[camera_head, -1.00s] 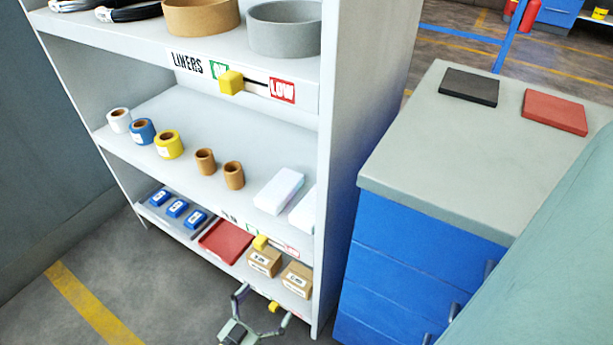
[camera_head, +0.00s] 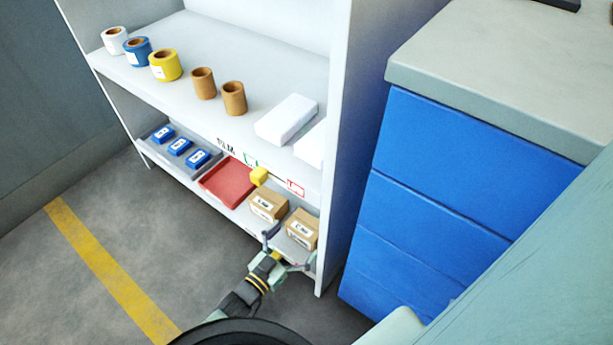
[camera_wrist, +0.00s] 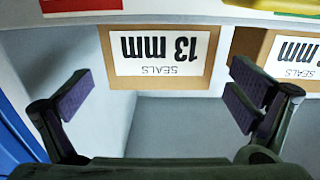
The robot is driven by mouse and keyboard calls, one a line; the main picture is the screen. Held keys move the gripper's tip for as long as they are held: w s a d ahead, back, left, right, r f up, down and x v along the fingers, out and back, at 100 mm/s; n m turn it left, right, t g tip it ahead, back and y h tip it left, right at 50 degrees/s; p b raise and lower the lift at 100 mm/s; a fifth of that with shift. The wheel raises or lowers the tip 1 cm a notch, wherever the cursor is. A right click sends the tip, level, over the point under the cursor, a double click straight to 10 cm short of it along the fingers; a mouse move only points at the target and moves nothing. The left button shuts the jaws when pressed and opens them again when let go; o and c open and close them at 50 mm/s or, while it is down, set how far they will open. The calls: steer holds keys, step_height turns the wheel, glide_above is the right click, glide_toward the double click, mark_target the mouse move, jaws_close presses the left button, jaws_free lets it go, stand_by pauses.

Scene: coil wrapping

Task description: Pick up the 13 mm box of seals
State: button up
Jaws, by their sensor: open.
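The 13 mm box of seals is a brown cardboard box with a white label, upside down in the wrist view (camera_wrist: 160,52). In the head view it is the right one of two boxes (camera_head: 301,230) on the lowest shelf, beside the cabinet side. My gripper (camera_head: 287,249) is open and empty in front of the boxes, low at the shelf's front edge. In the wrist view, the box face appears between and beyond my two spread fingers (camera_wrist: 160,95). The fingers do not visibly touch it. The box's rear is hidden.
A similar box (camera_head: 268,205) stands close beside it. Past that lie a red tray (camera_head: 228,183) and blue packs (camera_head: 180,147). A shelf edge with a yellow slider (camera_head: 259,176) hangs above the boxes. A blue cabinet (camera_head: 430,190) stands right of the shelf.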

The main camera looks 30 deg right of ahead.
mark_target(306, 227)
steer(key=x, duration=0.5)
steer(key=shift+r+b, duration=0.1)
steer(key=shift+b, duration=0.3)
steer(key=shift+c, duration=0.4)
steer(key=c, duration=1.6)
